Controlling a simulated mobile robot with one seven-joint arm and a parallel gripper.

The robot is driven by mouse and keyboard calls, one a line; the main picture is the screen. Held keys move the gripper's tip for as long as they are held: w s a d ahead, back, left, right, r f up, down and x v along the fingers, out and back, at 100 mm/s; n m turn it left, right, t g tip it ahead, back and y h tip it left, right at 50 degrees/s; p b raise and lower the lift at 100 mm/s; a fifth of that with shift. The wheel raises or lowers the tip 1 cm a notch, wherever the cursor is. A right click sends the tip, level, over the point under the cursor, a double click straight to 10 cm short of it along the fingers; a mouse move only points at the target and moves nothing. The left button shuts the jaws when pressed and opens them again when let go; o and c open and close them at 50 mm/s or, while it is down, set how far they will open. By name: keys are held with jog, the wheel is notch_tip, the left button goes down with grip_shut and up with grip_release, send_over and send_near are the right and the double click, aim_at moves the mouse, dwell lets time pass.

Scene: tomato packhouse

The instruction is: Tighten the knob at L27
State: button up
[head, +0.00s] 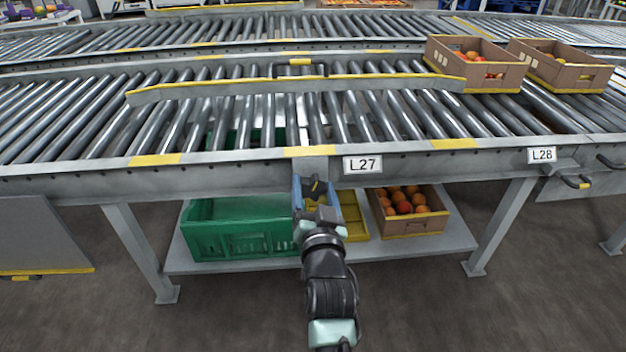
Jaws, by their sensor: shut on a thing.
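The black knob (316,186) with a yellow mark sits on a grey bracket at the front edge of the roller conveyor. The white label L27 (362,165) is just to its right on the conveyor's side rail. My gripper (315,193) reaches up to the knob from below, its blue fingers on the left and right sides of it. The gripper is shut on the knob. My wrist hides what lies directly beneath the knob.
On the shelf under the conveyor stand a green crate (245,243), a yellow crate (355,221) and a cardboard box (408,229) of tomatoes. A label L28 (542,155) and a handle (577,181) are at right. Boxes (490,85) stand on the rollers.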

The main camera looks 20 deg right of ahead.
jog(key=m+p, duration=0.1)
jog(key=m, duration=0.2)
jog(key=m+p, duration=0.1)
jog(key=m, duration=0.2)
jog(key=shift+d+f, duration=0.15)
jog(key=shift+d, duration=0.05)
jog(key=m+p, duration=0.1)
jog(key=m, duration=0.3)
jog(key=shift+s+f, duration=0.1)
jog(key=shift+f, duration=0.05)
jog(key=shift+f+m, duration=0.15)
jog(key=shift+m, duration=1.65)
jog(key=o, duration=1.3)
jog(key=shift+o, duration=0.2)
jog(key=shift+p, duration=0.3)
jog(key=p+v, duration=0.2)
jog(key=v, duration=1.1)
jog(key=shift+p, duration=0.3)
